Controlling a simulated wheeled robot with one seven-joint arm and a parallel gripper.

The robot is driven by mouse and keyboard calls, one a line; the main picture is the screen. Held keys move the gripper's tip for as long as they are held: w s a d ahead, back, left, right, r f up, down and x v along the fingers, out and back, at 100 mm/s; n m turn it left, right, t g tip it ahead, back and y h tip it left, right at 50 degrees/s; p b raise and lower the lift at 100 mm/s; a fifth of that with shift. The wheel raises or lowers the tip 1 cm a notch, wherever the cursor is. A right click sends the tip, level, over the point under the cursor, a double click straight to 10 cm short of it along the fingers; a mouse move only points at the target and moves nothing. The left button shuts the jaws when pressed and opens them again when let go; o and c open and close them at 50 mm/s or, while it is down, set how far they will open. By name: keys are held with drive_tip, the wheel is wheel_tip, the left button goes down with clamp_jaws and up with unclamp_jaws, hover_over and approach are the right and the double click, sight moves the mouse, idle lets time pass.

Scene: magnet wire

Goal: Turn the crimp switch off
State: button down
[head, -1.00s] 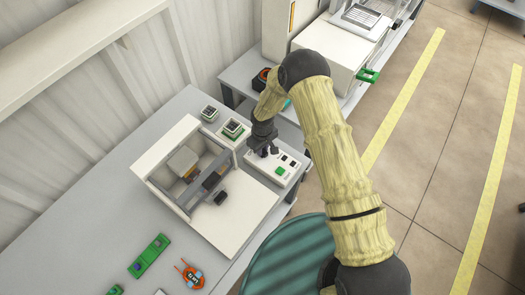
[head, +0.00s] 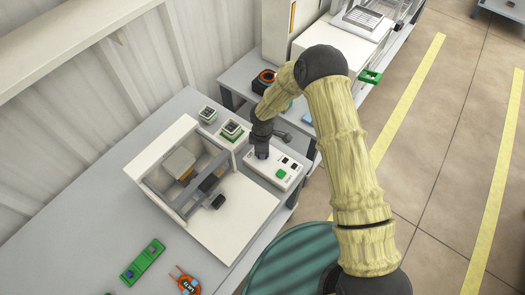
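The white control box (head: 268,174) stands at the right end of the table. Its sloped top carries a green button (head: 282,174) and small black switches (head: 285,160), with lettering too small to read, so I cannot tell which is the crimp switch or how it is set. My gripper (head: 261,154) points down at the back left part of the box's top, very close to it. I cannot tell whether it touches. The fingers are small and dark and hide the panel under them; their opening is not clear.
A large white machine (head: 245,212) with an open recess stands left of the box. Small green-based devices (head: 231,130) sit behind it. The floor is at right.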

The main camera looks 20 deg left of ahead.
idle(0.3)
drive_tip(key=c, duration=1.3)
unclamp_jaws()
drive_tip(key=shift+r, duration=0.15)
wheel_tip(320, 180, up, 17)
drive_tip(key=shift+r+b, duration=0.1)
drive_tip(key=shift+b, duration=1)
drive_tip(key=shift+d, duration=0.1)
